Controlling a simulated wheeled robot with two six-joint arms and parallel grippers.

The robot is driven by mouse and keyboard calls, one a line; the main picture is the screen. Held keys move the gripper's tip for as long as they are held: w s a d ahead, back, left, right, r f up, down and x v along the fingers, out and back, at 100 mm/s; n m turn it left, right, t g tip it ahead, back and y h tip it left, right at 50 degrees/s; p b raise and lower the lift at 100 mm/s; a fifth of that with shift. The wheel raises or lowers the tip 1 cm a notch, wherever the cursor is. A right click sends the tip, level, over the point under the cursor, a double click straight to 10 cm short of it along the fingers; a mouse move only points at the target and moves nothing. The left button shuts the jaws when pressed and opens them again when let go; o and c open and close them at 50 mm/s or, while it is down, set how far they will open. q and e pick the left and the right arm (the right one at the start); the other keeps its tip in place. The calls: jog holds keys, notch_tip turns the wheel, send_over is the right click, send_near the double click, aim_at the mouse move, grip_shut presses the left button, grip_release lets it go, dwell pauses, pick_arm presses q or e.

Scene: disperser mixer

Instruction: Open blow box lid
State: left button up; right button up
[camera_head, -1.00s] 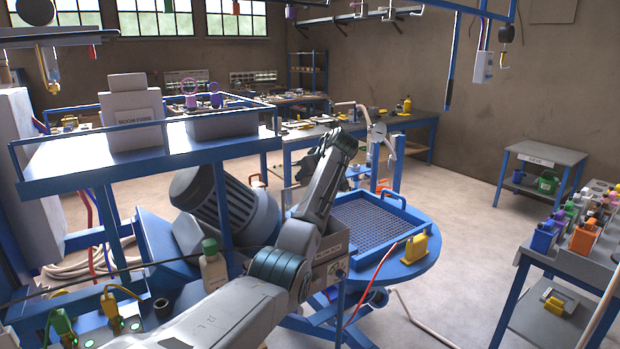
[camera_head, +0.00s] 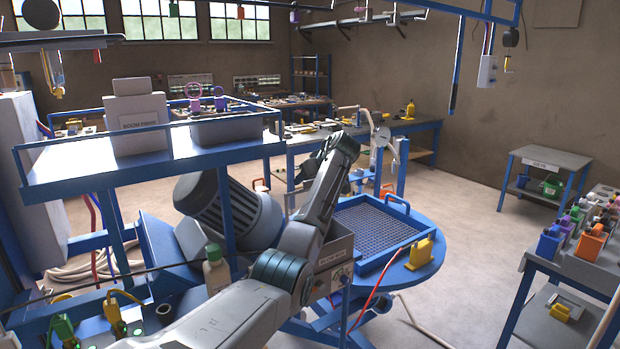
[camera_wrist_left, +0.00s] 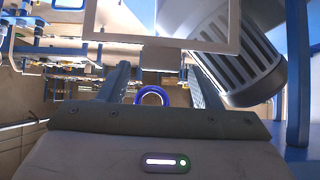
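The grey blow box (camera_head: 333,281), with a label on its front, stands beside the blue round table. My left arm crosses in front of it and hides part of it. A plain grey surface shows above the label; I cannot tell whether it is the lid. My left gripper (camera_head: 322,152) is raised above and beyond the box, small and dark in the head view. In the left wrist view the fingers of my left gripper (camera_wrist_left: 158,88) stand apart. A blue-purple ring (camera_wrist_left: 152,91) shows between them, with no visible grip on it. My right gripper is not in view.
A ribbed grey motor (camera_head: 230,205) is left of my arm, below a blue-railed shelf (camera_head: 85,165). A blue mesh tray (camera_head: 375,228) and a yellow item (camera_head: 420,253) sit on the round table. A pale frame (camera_wrist_left: 165,40) crosses the top of the wrist view. Open floor lies right.

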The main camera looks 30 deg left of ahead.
pick_arm(q)
jog(key=b+v, duration=0.4)
jog(key=v, duration=0.6)
jog(key=shift+d+r, duration=0.2)
jog(key=shift+d, duration=0.1)
jog(key=shift+s+f, duration=0.1)
jog(key=shift+s, duration=0.05)
